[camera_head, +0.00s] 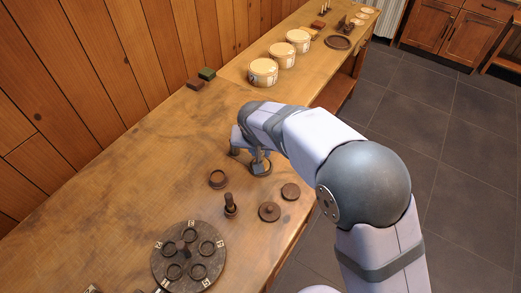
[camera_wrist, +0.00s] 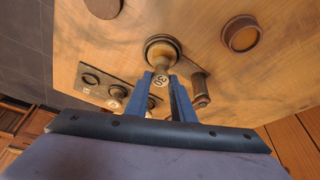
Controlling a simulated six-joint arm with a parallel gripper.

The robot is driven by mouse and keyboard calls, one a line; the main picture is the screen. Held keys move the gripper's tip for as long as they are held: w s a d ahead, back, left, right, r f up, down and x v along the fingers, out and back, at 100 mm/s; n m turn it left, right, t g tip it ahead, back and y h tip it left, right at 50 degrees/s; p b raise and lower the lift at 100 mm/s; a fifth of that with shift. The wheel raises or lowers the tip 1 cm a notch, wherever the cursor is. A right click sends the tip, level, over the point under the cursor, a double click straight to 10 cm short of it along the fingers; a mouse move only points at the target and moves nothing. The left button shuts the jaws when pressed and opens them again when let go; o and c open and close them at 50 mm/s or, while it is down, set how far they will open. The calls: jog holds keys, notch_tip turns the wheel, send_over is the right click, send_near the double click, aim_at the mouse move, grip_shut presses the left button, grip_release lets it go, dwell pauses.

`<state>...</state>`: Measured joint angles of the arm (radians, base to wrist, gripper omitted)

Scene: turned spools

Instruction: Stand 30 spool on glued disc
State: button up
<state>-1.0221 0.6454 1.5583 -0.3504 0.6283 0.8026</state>
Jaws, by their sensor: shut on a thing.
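The spool marked 30 (camera_wrist: 158,82) is between the fingers of my gripper (camera_wrist: 160,92), which is shut on it, in the wrist view. Its pale neck leads down to a dark round disc (camera_wrist: 161,46) on the table. I cannot tell whether the disc is the spool's own flange or the glued disc, or whether the spool touches it. In the head view my gripper (camera_head: 258,155) is low over the table, with the dark disc (camera_head: 261,169) at its tip. The spool's label is hidden there.
A round marked tray (camera_head: 163,271) is at front. A rack (camera_wrist: 88,83) with other spools and a dark peg (camera_wrist: 198,92) flank my fingers. Pale drums (camera_head: 263,73) stand behind.

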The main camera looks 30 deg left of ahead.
jog(key=shift+f+b, duration=0.75)
jog(key=shift+b, duration=0.15)
dwell(1.7)
dwell(0.4)
jog(key=o, duration=1.1)
jog(key=shift+r, duration=0.2)
jog(key=shift+r+p, duration=2.9)
jog(key=shift+r, duration=1.2)
